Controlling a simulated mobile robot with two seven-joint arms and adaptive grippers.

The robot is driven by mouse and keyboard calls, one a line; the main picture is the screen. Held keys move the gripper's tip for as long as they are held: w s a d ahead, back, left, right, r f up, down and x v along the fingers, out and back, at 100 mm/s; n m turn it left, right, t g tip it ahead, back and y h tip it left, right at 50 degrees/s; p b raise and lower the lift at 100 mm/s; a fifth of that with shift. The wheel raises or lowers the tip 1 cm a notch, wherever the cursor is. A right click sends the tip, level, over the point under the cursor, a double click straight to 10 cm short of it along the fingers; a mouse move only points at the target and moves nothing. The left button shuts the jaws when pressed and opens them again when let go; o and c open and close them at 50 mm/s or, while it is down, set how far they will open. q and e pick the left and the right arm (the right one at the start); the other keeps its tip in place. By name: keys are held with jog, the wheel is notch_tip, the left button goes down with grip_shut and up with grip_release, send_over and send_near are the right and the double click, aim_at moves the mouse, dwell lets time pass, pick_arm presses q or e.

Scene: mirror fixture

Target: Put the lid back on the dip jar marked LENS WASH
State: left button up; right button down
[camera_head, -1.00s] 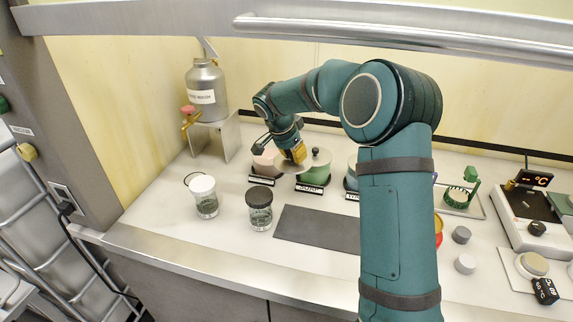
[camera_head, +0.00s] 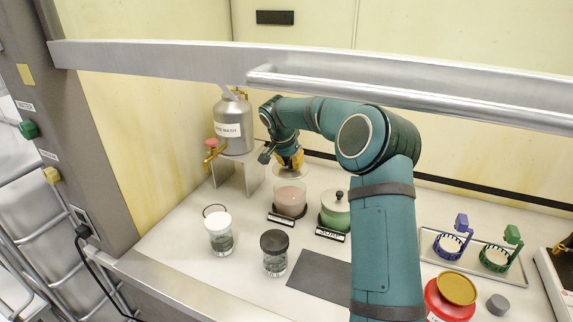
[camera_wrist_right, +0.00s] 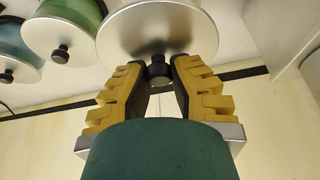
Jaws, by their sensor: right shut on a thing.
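My right gripper (camera_head: 292,160) is shut on the black knob of a silver, disc-shaped lid (camera_head: 290,171). The right wrist view shows the finger pads (camera_wrist_right: 157,78) on either side of the knob, with the lid (camera_wrist_right: 150,30) level beyond it. In the head view the lid appears just above and behind the open rim of a glass jar with pink contents (camera_head: 290,199), apart from it. A jar with green contents (camera_head: 335,218) stands to the right with its lid on. My left gripper is not in view.
A steel canister (camera_head: 232,125) stands on a bracket at the back left. A white-capped jar (camera_head: 219,238) and a dark-capped jar (camera_head: 274,255) stand in front, beside a dark mat (camera_head: 320,276). A metal rail (camera_head: 400,98) crosses above my right arm.

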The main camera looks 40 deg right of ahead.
aim_at(289, 168)
jog(key=shift+w+d, duration=0.15)
jog(key=shift+w, duration=0.15)
jog(key=shift+s+f+b, duration=0.1)
jog(key=shift+f+b, duration=0.2)
jog(key=shift+f, duration=0.15)
jog(key=shift+f+b, duration=1.15)
jog(key=shift+f, duration=0.7)
jog(key=shift+f+b, duration=0.7)
jog(key=shift+f, duration=0.15)
jog(key=shift+f+b, duration=0.15)
jog(key=shift+b, duration=0.45)
dwell(0.4)
jog(key=c, duration=0.9)
grip_release()
